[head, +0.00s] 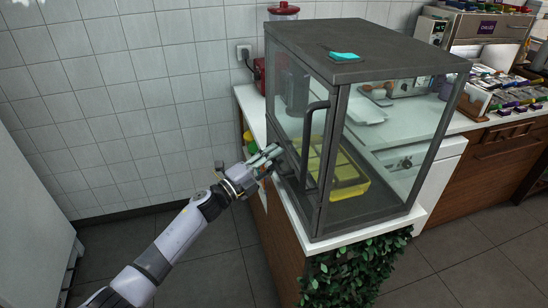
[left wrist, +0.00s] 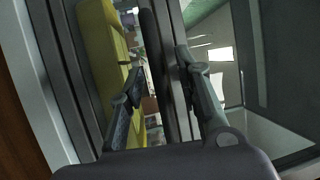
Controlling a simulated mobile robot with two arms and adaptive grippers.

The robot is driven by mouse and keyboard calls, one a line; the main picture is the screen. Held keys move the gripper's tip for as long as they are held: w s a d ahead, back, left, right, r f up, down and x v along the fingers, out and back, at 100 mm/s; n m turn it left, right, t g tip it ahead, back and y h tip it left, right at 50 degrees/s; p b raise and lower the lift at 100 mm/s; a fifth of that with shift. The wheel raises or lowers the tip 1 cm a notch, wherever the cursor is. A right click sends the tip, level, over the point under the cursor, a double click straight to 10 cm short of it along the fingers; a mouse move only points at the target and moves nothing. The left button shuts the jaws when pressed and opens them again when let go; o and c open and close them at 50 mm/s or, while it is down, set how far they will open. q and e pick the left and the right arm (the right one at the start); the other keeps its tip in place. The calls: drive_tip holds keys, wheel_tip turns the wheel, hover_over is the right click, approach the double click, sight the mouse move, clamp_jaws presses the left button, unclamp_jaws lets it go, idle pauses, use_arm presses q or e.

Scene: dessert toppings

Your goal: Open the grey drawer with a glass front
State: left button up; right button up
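The grey drawer with a glass front (head: 331,215) is a dark-framed glass case on the counter; its handled front faces left and looks shut. Its dark upright bar handle (head: 307,140) is on that front. My left gripper (head: 276,152) is in front of it, just left of the handle in the head view. In the left wrist view, the open gripper fingers (left wrist: 160,66) stand on either side of the dark handle bar (left wrist: 155,45), with gaps visible. Contact cannot be told. My right gripper is not in view.
A yellow tray (head: 348,187) lies inside the case, and a small teal item (head: 344,55) sits on its top. The white counter (head: 425,122) runs behind it. Green leaves (head: 350,272) hang below the front corner. Open floor lies left.

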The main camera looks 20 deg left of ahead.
use_arm(q)
drive_tip(key=shift+w+d, duration=0.1)
drive_tip(key=shift+c, duration=0.2)
clamp_jaws()
idle(0.7)
